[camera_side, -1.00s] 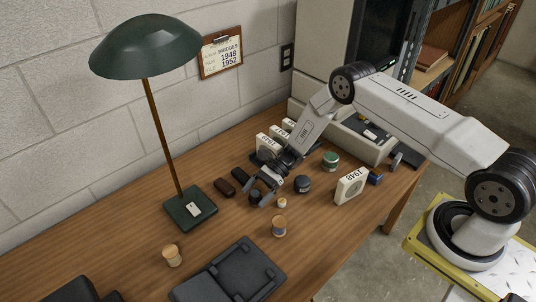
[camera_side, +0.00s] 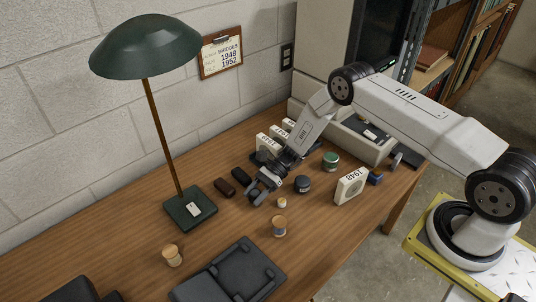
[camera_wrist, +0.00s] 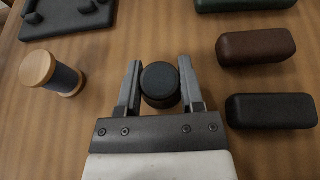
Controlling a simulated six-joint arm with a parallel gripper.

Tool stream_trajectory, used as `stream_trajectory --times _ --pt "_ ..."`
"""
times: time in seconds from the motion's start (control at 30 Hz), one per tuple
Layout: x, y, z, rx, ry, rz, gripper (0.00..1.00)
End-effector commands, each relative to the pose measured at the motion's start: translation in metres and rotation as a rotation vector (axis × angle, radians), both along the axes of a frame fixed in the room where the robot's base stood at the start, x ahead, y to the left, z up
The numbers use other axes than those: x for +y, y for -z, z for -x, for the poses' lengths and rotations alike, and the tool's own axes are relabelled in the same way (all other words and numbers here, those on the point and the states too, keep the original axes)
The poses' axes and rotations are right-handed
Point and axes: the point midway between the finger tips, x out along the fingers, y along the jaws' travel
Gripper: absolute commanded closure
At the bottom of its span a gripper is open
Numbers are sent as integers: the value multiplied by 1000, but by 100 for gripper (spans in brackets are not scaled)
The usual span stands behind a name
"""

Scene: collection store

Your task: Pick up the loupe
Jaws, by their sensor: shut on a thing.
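The loupe (camera_wrist: 160,83) is a small, dark, round cylinder with a smooth top. In the wrist view it sits between the two fingers of my gripper (camera_wrist: 160,88), with a finger against each side. In the side view my gripper (camera_side: 261,190) is low over the desk, shut on the loupe. The fingers mostly hide the loupe there, and I cannot tell whether it is clear of the wood.
A brown case (camera_side: 224,187) and a black case (camera_side: 241,177) lie close by. The lamp base (camera_side: 190,208) and a black tray (camera_side: 230,272) are farther off.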

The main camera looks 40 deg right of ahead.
Motion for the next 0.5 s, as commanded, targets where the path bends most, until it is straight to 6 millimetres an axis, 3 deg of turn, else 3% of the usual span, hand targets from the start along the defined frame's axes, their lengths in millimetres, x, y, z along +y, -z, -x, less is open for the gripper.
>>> stream_trajectory --times 0.5 --pt "0 -11 0 0 0 2 100"
